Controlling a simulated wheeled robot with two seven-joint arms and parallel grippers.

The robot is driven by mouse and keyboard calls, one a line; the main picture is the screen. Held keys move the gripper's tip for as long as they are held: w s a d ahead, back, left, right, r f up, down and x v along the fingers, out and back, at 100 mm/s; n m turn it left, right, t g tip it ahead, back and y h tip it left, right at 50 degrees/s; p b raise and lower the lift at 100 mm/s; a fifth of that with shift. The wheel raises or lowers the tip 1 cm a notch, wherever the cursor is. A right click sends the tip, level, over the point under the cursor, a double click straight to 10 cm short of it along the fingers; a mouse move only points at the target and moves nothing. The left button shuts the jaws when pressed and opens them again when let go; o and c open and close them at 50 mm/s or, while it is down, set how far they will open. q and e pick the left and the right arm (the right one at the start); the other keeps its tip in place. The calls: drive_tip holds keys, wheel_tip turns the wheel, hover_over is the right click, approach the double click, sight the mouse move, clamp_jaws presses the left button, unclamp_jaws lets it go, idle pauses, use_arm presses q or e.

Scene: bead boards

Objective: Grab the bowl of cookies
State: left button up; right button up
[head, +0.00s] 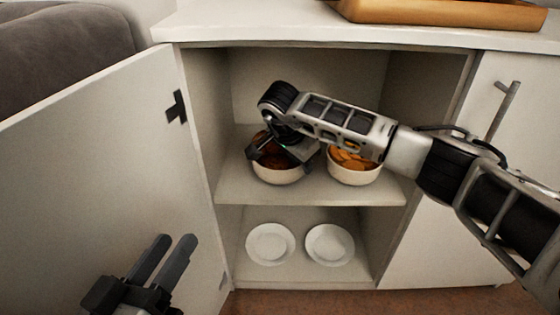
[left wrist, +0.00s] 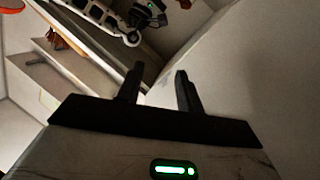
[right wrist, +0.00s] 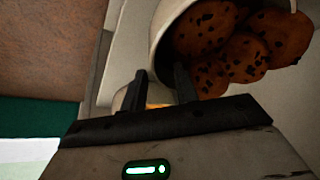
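The bowl of cookies (head: 279,177) is cream-coloured with dark chocolate-chip cookies. It stands on the cabinet's upper shelf, partly hidden by my right gripper (head: 262,150), which is over it. In the right wrist view the cookies (right wrist: 228,45) fill the upper right, and the bowl's pale rim (right wrist: 158,32) reaches down close to the fingertips (right wrist: 160,75). The right fingers are apart; whether they touch the bowl I cannot tell. My left gripper (head: 176,241) is open and empty, low in front of the open cabinet door; its fingers (left wrist: 160,72) are apart in the left wrist view.
A second bowl (head: 354,176) with orange chips stands right of the cookies, beneath my right arm. Two white plates (head: 270,244) (head: 330,245) are on the lower shelf (head: 300,279). The open door (head: 100,150) is at left. A wooden tray (head: 450,14) sits on top.

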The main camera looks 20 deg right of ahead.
clamp_jaws()
drive_tip(key=shift+r, duration=0.1)
